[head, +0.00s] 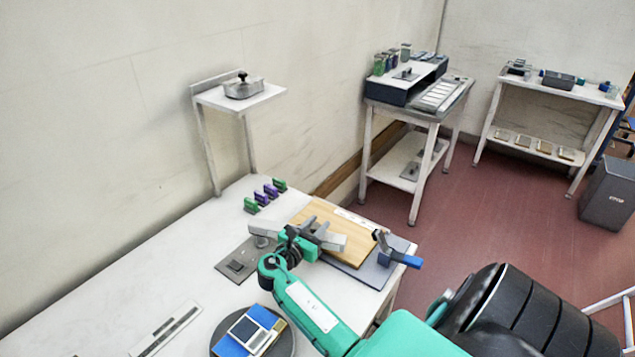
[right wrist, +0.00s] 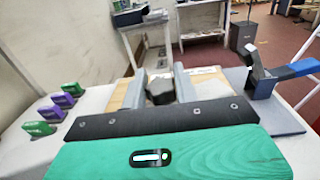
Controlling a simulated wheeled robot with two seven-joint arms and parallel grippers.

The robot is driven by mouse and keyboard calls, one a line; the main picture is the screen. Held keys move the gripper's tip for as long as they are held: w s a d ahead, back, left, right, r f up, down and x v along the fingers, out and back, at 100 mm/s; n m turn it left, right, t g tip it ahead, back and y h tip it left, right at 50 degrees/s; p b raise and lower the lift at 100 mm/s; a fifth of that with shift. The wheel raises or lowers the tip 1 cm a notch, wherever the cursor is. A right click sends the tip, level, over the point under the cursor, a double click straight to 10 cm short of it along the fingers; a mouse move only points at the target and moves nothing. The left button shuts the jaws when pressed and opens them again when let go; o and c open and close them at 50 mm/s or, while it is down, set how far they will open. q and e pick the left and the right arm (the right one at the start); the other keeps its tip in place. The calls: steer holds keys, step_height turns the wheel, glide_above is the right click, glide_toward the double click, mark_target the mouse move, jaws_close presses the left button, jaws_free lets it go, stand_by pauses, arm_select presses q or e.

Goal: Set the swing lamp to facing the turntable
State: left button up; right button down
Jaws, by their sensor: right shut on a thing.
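My right gripper (head: 314,228) is over the wooden board on the white bench, its jaws shut on a small dark grey part (right wrist: 160,90). I take this part to be on the swing lamp, but the gripper and arm hide most of it, and I cannot tell which way the lamp faces. In the right wrist view the part sits between the two grey fingers (right wrist: 160,84). The round dark turntable (head: 289,345) is at the front of the bench, bearing a blue block with a pale top (head: 250,330). My left gripper is not in view.
Green and purple blocks (head: 270,191) stand along the bench's back. A blue-handled lever (head: 400,257) rises at the grey plate on the right end. A flat grey plate (head: 237,263) lies left of my gripper. The wooden board (head: 345,252) is under it.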

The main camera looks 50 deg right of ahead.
steer(key=s+a+m+g+p, duration=0.1)
steer(key=s+a+m+g, duration=0.1)
steer(key=a+m+g, duration=0.2)
steer(key=shift+a+g, duration=0.85)
steer(key=shift+g, duration=0.25)
steer(key=c, duration=1.1)
jaws_free()
